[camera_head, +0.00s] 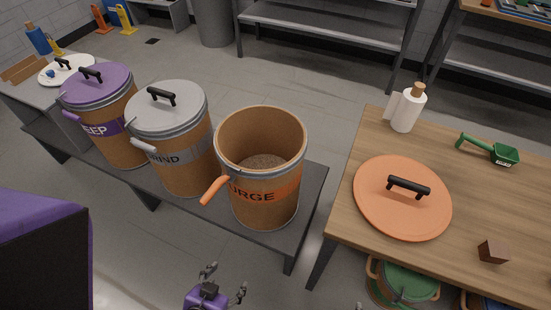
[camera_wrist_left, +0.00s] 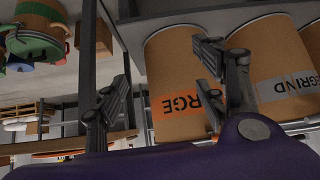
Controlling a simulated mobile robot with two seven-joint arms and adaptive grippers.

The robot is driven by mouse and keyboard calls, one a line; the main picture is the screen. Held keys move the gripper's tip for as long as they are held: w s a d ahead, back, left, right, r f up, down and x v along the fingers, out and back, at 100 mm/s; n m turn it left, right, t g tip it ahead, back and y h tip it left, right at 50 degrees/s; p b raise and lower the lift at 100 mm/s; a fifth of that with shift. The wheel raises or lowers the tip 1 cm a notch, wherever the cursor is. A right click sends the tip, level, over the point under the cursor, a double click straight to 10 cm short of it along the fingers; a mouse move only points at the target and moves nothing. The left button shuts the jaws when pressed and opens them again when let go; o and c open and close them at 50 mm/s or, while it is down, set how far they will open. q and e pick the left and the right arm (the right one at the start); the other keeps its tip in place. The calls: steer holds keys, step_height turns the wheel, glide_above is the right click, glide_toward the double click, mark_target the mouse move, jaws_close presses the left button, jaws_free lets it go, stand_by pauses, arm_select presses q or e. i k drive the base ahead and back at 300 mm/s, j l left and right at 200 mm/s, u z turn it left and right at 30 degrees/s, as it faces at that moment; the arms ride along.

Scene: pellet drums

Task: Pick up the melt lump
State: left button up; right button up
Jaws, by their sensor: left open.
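A small dark brown block (camera_head: 492,252), the only lump-like thing I can make out, sits on the wooden table near its front right; I take it as the melt lump. My left gripper (camera_head: 226,280) is open and empty at the bottom of the head view, in front of the PURGE drum (camera_head: 265,205) and well left of the block. In the left wrist view its spread fingers (camera_wrist_left: 163,85) show before the PURGE drum (camera_wrist_left: 180,75), with nothing between them.
The PURGE drum is open, with grainy stuff inside. The grey-lidded (camera_head: 170,105) and purple-lidded (camera_head: 95,85) drums stand left of it on a low bench (camera_head: 312,200). A gap separates bench and table.

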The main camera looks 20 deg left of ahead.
mark_target(491, 251)
steer(key=z, duration=1.6)
